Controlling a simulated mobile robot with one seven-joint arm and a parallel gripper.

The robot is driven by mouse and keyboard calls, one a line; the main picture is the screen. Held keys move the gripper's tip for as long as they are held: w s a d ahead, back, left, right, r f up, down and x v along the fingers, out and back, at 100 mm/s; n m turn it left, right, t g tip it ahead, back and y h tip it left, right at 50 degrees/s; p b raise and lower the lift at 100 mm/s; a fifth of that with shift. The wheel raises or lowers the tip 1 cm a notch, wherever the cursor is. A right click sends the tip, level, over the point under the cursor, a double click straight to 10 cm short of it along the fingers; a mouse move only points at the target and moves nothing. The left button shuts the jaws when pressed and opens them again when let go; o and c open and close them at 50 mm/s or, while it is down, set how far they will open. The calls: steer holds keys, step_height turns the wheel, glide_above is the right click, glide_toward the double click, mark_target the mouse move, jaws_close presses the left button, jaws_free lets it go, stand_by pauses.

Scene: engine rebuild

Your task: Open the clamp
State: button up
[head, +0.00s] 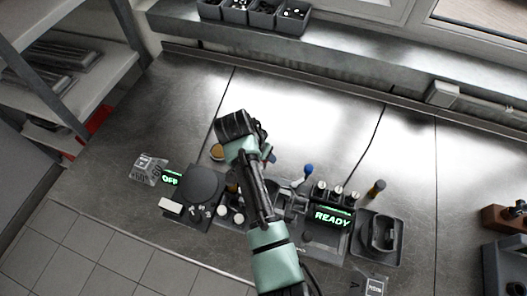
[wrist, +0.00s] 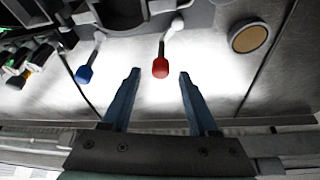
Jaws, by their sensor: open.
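A lever with a red knob (wrist: 160,68) and one with a blue knob (wrist: 84,74) stick out of a dark fixture (wrist: 122,12) in the wrist view. I cannot tell which lever works the clamp. The blue knob (head: 308,168) also shows in the head view; the red one is hidden there behind my arm. My gripper (wrist: 160,73) is open and empty. In the wrist picture the red knob appears between its two blue fingertips; I see no contact and cannot tell the depth. In the head view my arm covers much of the fixture.
A READY display (head: 332,217) and a dark tray (head: 377,238) stand to the right. A round dark plate (head: 203,185) and an OFF display (head: 171,178) are left. A tan disc (head: 217,152) lies beside my arm. The bench behind is mostly clear, up to a raised ledge.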

steer(key=shift+x, duration=1.15)
jaws_close()
